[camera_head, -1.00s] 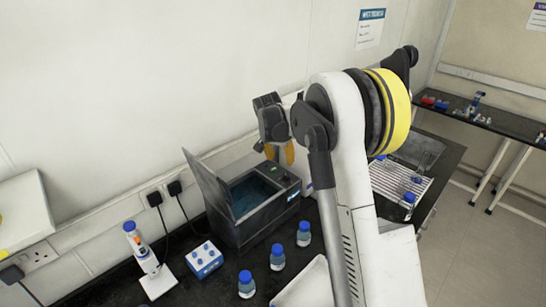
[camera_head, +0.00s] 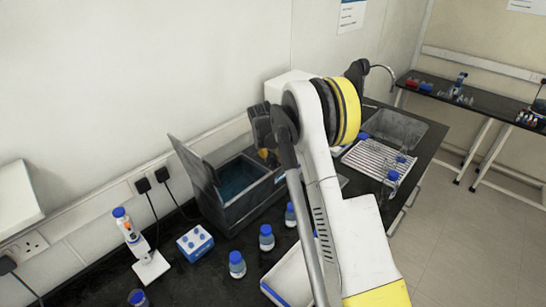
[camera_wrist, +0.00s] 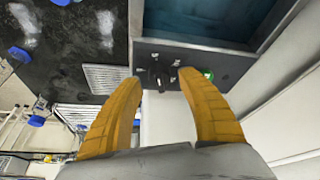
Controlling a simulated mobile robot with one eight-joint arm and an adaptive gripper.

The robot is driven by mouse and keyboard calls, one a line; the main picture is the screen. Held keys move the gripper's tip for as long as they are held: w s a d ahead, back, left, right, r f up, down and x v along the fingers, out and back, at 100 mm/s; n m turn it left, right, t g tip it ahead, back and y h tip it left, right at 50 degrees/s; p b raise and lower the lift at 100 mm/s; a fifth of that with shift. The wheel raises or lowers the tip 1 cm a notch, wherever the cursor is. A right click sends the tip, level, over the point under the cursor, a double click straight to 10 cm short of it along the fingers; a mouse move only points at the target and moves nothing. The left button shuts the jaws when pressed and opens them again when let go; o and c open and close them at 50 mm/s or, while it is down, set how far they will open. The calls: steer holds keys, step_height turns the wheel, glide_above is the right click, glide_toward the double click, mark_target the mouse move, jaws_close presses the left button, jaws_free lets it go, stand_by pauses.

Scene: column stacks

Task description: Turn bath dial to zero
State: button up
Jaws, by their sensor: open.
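The water bath (camera_head: 212,206) is a dark grey box with its lid raised and bluish water inside. In the wrist view, its dial (camera_wrist: 158,75) is a small black knob with pale marks around it on the dark control panel. My gripper (camera_wrist: 158,79) has two yellow fingers spread apart, with the dial seen between their tips. No contact with the dial is visible, and the gap in depth is hard to judge. In the head view, my arm largely hides the gripper above the bath's right end, and the dial cannot be seen.
Bottles with blue caps (camera_head: 266,238), a blue tube rack (camera_head: 195,243) and a pipette on a stand (camera_head: 138,245) stand near the bath. A ribbed draining rack (camera_head: 372,160) and a sink (camera_head: 398,128) lie to the right. The wall is close behind the bath.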

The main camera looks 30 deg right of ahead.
jaws_close()
steer(key=shift+n+b, duration=0.3)
steer(key=n+y+b, duration=0.1)
steer(key=n+b, duration=0.1)
steer(key=shift+f+n+t, duration=0.15)
steer(key=shift+n+t, duration=0.25)
steer(key=n+y+b, duration=0.1)
steer(key=n+b, duration=0.1)
steer(key=n, duration=0.1)
steer(key=shift+n+t, duration=0.3)
steer(key=n+y+b, duration=0.1)
steer(key=n, duration=0.2)
steer(key=shift+n+y, duration=0.3)
steer(key=shift+y, duration=0.1)
steer(key=shift+n+y+b, duration=0.5)
steer(key=shift+n+y, duration=0.1)
steer(key=shift+n, duration=1)
